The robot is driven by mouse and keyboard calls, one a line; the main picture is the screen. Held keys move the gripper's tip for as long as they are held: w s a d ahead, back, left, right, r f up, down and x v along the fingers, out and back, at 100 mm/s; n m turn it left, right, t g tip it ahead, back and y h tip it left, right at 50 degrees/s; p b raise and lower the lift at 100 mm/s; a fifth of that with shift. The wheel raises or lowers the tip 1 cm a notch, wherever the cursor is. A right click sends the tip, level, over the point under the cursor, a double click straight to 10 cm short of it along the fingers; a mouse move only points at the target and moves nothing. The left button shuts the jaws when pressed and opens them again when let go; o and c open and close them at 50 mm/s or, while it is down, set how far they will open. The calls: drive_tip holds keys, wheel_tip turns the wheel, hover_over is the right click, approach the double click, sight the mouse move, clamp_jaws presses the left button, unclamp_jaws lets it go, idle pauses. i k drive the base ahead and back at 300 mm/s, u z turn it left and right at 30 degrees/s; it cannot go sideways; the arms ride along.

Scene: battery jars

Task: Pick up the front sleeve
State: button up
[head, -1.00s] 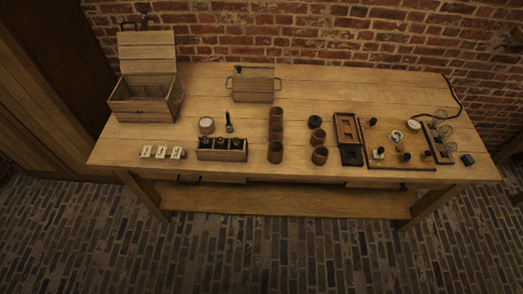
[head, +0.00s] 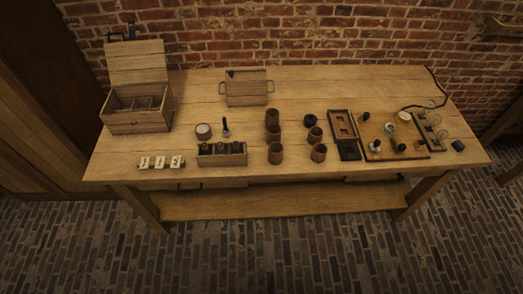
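Several brown cylindrical sleeves stand upright on the wooden bench, right of its middle. The left column has a rear one (head: 272,119), a middle one (head: 272,135) and a front one (head: 275,155). To their right, another brown cylinder (head: 315,136) stands behind a front one (head: 318,154). Two cylinders are thus nearest the front edge, and I cannot tell by sight which is the named front sleeve. My gripper is not in view.
The bench (head: 370,90) stands against a brick wall. Left of the sleeves are a rack with dark jars (head: 222,160), white tags (head: 161,162) and an open box (head: 137,122). A handled tray (head: 246,87) lies behind; a dark-framed case (head: 342,125) and instrument board (head: 395,158) are right.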

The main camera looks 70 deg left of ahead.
sight(276, 149)
drive_tip(key=u, duration=1.3)
drive_tip(key=k, duration=1)
drive_tip(key=i, duration=0.7)
